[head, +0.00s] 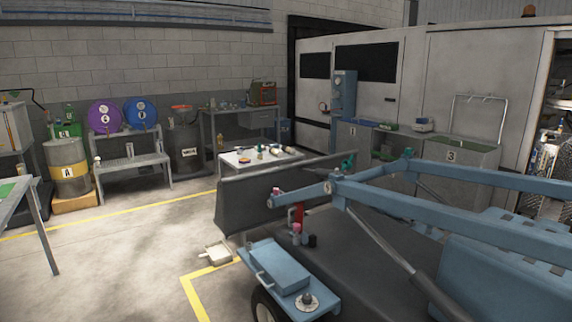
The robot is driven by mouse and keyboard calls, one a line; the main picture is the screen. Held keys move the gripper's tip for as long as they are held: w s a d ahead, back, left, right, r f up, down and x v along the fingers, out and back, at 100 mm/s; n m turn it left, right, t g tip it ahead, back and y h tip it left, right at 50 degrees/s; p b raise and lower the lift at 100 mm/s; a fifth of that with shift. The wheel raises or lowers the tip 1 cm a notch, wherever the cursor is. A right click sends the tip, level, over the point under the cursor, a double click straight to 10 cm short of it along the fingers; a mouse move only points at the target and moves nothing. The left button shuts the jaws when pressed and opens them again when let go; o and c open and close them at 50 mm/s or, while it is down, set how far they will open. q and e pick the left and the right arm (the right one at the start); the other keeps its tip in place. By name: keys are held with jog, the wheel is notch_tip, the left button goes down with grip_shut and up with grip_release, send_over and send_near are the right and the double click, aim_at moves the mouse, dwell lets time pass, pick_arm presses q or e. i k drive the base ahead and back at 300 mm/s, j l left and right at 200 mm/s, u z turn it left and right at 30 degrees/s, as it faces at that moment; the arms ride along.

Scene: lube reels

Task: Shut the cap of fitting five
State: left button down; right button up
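A blue and dark grey machine (455,200) with long blue arms fills the right foreground. Small fittings or caps show on and near it: a pink-topped one (296,228) beside a dark one (312,240), another pinkish one (276,192), and a round grey piece (308,301) on the blue step. A small pale tag (327,188) sits on the near arm joint, its mark too small to read. I cannot tell which part is fitting five or whether its cap is open. Neither of my grippers is in view.
A white-topped table (232,158) with small items stands behind the machine. A pale pan (216,254) lies on the floor. Open floor (125,250) lies left.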

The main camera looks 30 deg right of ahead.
aim_at(346, 163)
jog(key=i+z, duration=0.25)
jog(key=i, duration=0.4)
jog(key=i+j+z, duration=0.2)
jog(key=i, duration=0.4)
jog(key=i+j+z, duration=0.1)
jog(key=i+z, duration=0.25)
jog(key=i+j+z, duration=0.1)
jog(key=z, duration=0.25)
jog(key=i+j+z, duration=0.25)
jog(key=z, duration=0.15)
jog(key=i+j+z, duration=0.15)
jog(key=z, duration=0.2)
jog(key=i+j+z, duration=0.1)
jog(key=z, duration=0.3)
jog(key=i+j+z, duration=0.1)
jog(key=j+z, duration=0.25)
jog(key=l, duration=0.1)
